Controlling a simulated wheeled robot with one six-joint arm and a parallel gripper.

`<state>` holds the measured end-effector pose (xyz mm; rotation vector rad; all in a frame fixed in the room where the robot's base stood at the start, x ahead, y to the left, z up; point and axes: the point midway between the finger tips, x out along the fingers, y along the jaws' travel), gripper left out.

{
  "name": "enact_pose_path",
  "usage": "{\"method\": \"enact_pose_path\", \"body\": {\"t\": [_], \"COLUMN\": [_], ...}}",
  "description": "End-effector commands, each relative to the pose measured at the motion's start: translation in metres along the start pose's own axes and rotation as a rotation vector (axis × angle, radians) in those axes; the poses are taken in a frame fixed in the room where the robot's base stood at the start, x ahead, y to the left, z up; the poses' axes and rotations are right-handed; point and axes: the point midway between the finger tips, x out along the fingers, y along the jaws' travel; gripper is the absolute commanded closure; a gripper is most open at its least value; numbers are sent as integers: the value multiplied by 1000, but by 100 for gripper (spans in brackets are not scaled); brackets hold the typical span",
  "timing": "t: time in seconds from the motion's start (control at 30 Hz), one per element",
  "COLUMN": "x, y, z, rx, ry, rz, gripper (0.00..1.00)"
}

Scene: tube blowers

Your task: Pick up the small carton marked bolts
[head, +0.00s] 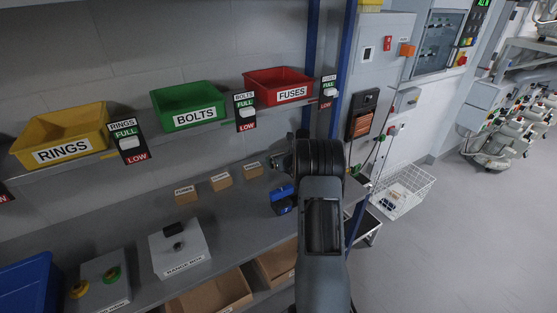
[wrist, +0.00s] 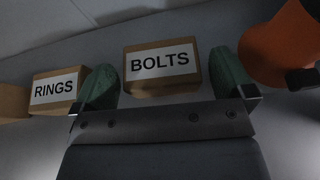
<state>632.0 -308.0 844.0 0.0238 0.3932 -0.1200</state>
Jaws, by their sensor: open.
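The small carton marked bolts (wrist: 162,62) is a brown box with a white label, and it sits on the grey surface in the wrist view. In the head view it appears to be the rightmost of three small cartons (head: 252,170), though its label is too small to read there. My gripper (wrist: 164,82) is open, with its two green fingertips on either side of the carton's near part in the picture. I cannot tell whether they touch it.
A carton marked rings (wrist: 54,89) stands just left of the left fingertip, with another carton at the far left edge. An orange object (wrist: 284,45) is close to the right fingertip. A blue object (head: 284,200) and a grey range box (head: 180,250) share the bench.

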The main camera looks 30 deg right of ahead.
Motion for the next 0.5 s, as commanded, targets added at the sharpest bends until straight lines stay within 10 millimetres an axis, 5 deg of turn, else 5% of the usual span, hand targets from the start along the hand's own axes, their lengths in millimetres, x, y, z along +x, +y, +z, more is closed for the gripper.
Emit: {"method": "enact_pose_path", "body": {"t": [0.2,0.5], "x": [19,21], "y": [0,0], "z": [0,0], "rx": [1,1], "ry": [0,0], "rz": [-1,-1], "gripper": [0,3]}}
